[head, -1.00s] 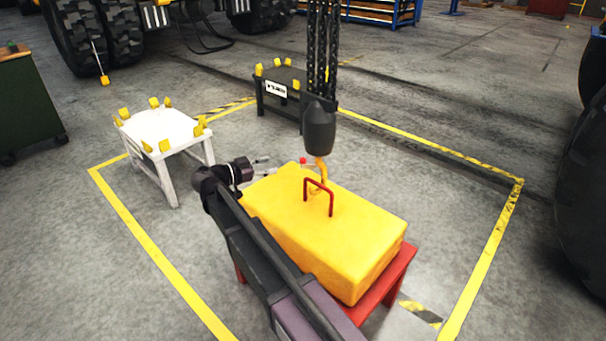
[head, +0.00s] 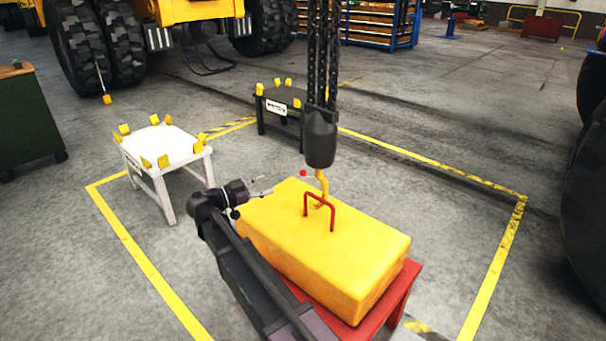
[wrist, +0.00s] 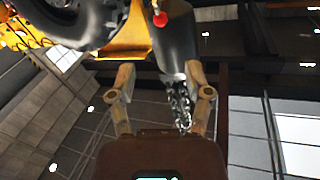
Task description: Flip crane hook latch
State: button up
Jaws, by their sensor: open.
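The yellow crane hook (head: 321,184) hangs under a dark hook block (head: 320,140) and passes through the red lifting loop (head: 333,214) on a yellow casting (head: 325,250). A small red knob (head: 303,173), seemingly the latch's, sticks out left of the hook. My gripper (head: 268,186) is open and empty, left of the knob and apart from it, above the casting's far left end. In the wrist view, the red knob (wrist: 160,18) shows beyond and between my open fingers (wrist: 160,78), beside the dark block (wrist: 174,45). The latch's exact position is unclear.
The casting rests on a red stand (head: 392,303). A white stand (head: 165,143) with yellow corner blocks is at left, and a dark stand (head: 280,98) is behind. Chains (head: 323,55) rise from the hook block.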

aim_at(303, 173)
jog(key=x, duration=1.3)
jog(key=shift+w+d, duration=0.1)
jog(key=shift+d, duration=0.05)
grip_shut()
